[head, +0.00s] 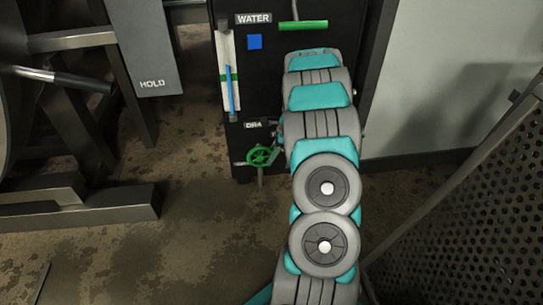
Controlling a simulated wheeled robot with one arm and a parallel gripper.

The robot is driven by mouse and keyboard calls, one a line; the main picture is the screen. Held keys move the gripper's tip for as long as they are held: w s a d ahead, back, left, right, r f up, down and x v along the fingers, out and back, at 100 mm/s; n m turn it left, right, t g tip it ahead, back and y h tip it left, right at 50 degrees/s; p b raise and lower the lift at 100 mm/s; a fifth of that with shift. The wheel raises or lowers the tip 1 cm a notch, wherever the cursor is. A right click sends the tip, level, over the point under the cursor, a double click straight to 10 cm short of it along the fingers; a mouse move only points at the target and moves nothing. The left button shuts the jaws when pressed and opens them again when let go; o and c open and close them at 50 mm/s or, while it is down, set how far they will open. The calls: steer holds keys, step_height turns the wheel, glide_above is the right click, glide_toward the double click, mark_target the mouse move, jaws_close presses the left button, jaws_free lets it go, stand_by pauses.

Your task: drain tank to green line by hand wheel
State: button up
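A green hand wheel (262,156) sits low on the front of the black cabinet (268,80), below a label reading "DRA" (254,124) whose right end is covered by my arm. A white level gauge (226,50) is on the cabinet's left side. Its blue column (230,90) reaches a little above the green line (221,78). My arm stretches up the picture in front of the cabinet, just right of the wheel. My gripper is hidden behind the arm links, so its fingers and any contact with the wheel cannot be seen.
A perforated metal panel (480,220) stands right.

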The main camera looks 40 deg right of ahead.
jaws_close()
steer(key=shift+r+p, duration=0.2)
steer(key=shift+p, duration=0.4)
